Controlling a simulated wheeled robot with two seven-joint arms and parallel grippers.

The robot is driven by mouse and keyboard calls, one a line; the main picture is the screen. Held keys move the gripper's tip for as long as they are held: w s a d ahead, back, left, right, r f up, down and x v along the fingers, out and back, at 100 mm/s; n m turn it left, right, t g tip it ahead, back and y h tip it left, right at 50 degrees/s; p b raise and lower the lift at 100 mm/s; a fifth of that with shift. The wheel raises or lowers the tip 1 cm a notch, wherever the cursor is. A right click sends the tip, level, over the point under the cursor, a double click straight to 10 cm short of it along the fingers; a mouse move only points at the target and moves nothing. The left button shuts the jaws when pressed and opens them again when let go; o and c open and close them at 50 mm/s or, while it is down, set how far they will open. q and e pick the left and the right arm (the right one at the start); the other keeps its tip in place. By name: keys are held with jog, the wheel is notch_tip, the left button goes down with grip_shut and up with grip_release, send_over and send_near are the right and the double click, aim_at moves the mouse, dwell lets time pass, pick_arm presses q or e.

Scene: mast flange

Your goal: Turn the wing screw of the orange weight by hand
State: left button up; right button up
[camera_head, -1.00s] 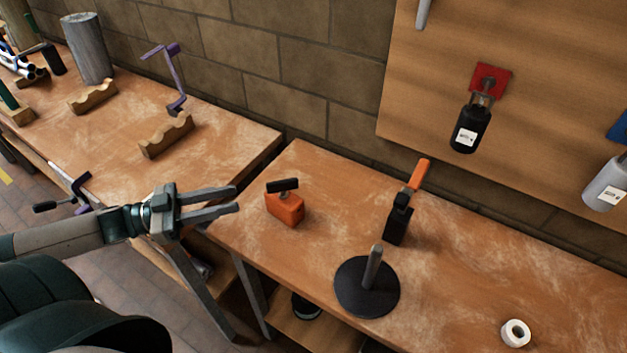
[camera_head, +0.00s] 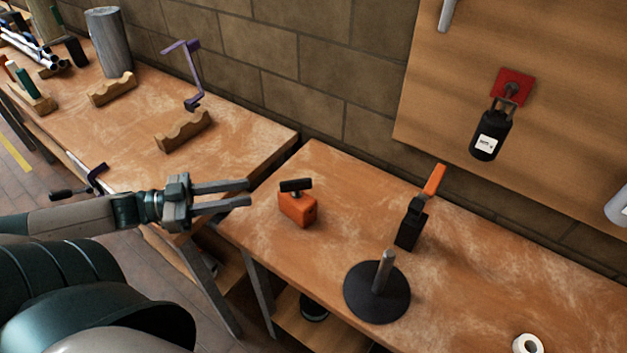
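The orange weight (camera_head: 297,211) stands on the right-hand workbench near its left end. Its dark wing screw (camera_head: 296,185) sits on top like a T-bar. My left gripper (camera_head: 250,192) is open and empty, its two fingers pointing right toward the weight. A gap shows between the fingertips and the weight. My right gripper is not in view.
A black round base with an upright metal post (camera_head: 377,290) and a black clamp with an orange handle (camera_head: 411,223) stand right of the weight. A white tape roll (camera_head: 527,344) lies at the lower right. A wooden cradle (camera_head: 184,132) sits on the left bench (camera_head: 130,130).

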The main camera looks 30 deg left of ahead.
pick_arm(q)
jog(key=shift+x, duration=1.4)
send_near(310, 188)
jog(key=shift+w+d+r+p, duration=0.1)
jog(key=shift+w+d+r, duration=0.1)
jog(key=shift+w+d, duration=0.35)
jog(key=shift+w+d+r+p, duration=0.1)
jog(key=shift+w+d+r, duration=0.15)
jog(key=shift+w+d, duration=0.35)
jog(key=shift+w+d+r+p, duration=0.1)
jog(key=shift+w+d+r, duration=0.15)
jog(key=shift+w, duration=0.45)
jog(key=p+x, duration=0.1)
jog(key=x, duration=0.3)
jog(key=shift+w+d, duration=0.1)
jog(key=shift+d, duration=0.05)
jog(key=shift+w+d+f, duration=0.1)
jog(key=shift+w+d, duration=0.3)
jog(key=shift+d, duration=0.1)
jog(key=shift+w+d, duration=0.2)
jog(key=shift+w, duration=0.05)
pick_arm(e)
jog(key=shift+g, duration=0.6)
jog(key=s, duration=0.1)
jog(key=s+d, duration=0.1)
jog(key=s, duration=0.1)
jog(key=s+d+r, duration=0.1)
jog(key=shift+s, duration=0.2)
pick_arm(q)
jog(key=shift+c, duration=0.3)
